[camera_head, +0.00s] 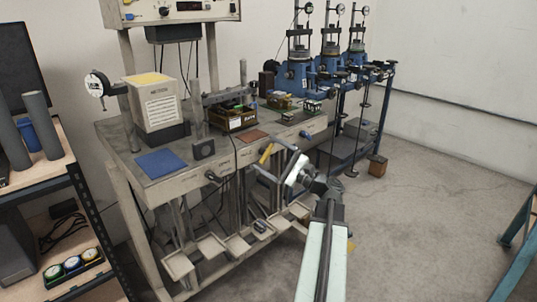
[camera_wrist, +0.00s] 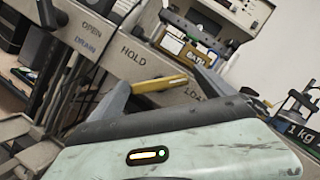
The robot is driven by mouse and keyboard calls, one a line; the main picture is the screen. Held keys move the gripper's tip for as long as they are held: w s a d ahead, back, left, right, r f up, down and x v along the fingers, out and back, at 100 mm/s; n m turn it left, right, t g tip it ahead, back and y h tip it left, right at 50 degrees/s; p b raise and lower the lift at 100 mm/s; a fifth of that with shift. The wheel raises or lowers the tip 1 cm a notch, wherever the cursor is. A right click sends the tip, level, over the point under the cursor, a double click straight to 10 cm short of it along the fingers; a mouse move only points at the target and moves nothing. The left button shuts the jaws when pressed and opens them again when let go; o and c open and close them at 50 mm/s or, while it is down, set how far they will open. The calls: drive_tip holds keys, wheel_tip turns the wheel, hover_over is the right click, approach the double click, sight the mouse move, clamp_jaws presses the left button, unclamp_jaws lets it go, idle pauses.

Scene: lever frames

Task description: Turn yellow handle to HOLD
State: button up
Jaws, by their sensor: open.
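The yellow handle (camera_head: 266,153) is a short bar on the front rail of the grey bench (camera_head: 118,172). In the wrist view the handle (camera_wrist: 160,84) lies almost level, between the fingers of my gripper (camera_wrist: 161,78). The fingers are open, one to each side of it; whether either touches it cannot be told. The rail carries the words OPEN, DRAIN, HOLD (camera_wrist: 132,56) and LOAD (camera_wrist: 195,95), the last partly covered by a finger. The handle's right end is close to LOAD, and HOLD is above its left end. My gripper (camera_head: 266,157) also shows at the bench front in the head view.
A blue mat (camera_head: 160,163), a boxy instrument (camera_head: 155,105) and a dark crate (camera_head: 232,118) stand on the bench. Small trays (camera_head: 211,246) hang low in front. Blue presses (camera_head: 295,77) stand behind at right.

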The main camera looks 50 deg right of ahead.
drive_tip(key=c, duration=1.4)
drive_tip(key=shift+n, duration=0.3)
drive_tip(key=n+g+p, duration=0.1)
drive_tip(key=n, duration=0.1)
drive_tip(key=n+y+p, duration=0.1)
drive_tip(key=n+p, duration=0.1)
drive_tip(key=shift+r+g, duration=0.3)
drive_tip(key=shift+g, duration=0.1)
drive_tip(key=n+g+p, duration=0.1)
drive_tip(key=n+p, duration=0.1)
drive_tip(key=n+g+p, duration=0.1)
drive_tip(key=n+p, duration=0.1)
drive_tip(key=n, duration=0.1)
drive_tip(key=shift+n, duration=0.3)
drive_tip(key=shift+o, duration=0.2)
drive_tip(key=n+p, duration=0.2)
drive_tip(key=n+g+h+p, duration=0.1)
drive_tip(key=n+p, duration=0.1)
drive_tip(key=shift+s+g, duration=0.1)
drive_tip(key=shift+g, duration=0.2)
drive_tip(key=shift+f+n+g+h+p, duration=0.15)
drive_tip(key=shift+n+g+h+p, duration=0.45)
drive_tip(key=shift+n+p, duration=0.7)
drive_tip(key=shift+n, duration=0.3)
